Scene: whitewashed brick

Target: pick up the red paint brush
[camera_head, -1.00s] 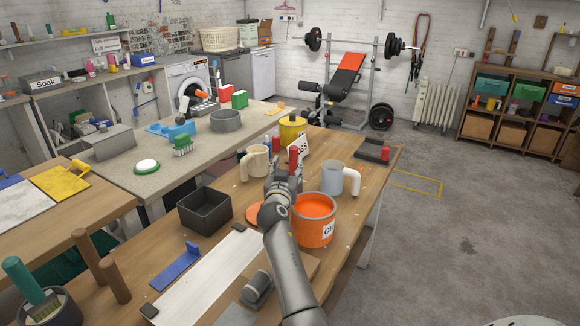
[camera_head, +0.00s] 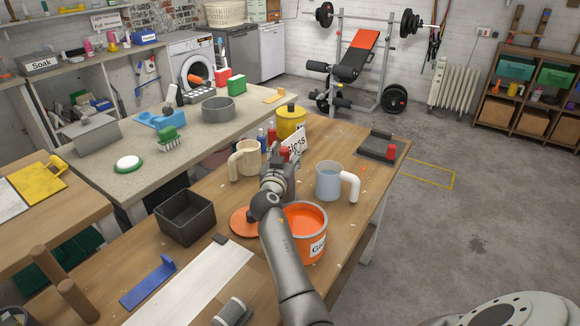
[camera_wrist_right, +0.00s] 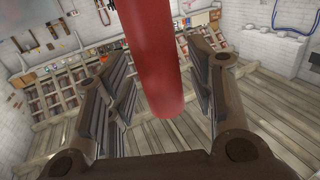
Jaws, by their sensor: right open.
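The red paint brush shows as a red handle (camera_head: 284,153) at the tips of my right gripper (camera_head: 281,166), over the middle of the wooden table. In the right wrist view the red handle (camera_wrist_right: 148,60) lies between the two spread fingers of my right gripper (camera_wrist_right: 160,85). The fingers are open, with clear gaps on both sides of the handle. The bristles cannot be made out. My left gripper is not in view.
An orange paint pot (camera_head: 308,222) stands close beside my right arm. A cream mug (camera_head: 246,160), a pale blue mug (camera_head: 329,182) and a yellow can (camera_head: 291,120) stand around the gripper. A dark box (camera_head: 186,215) is to the left.

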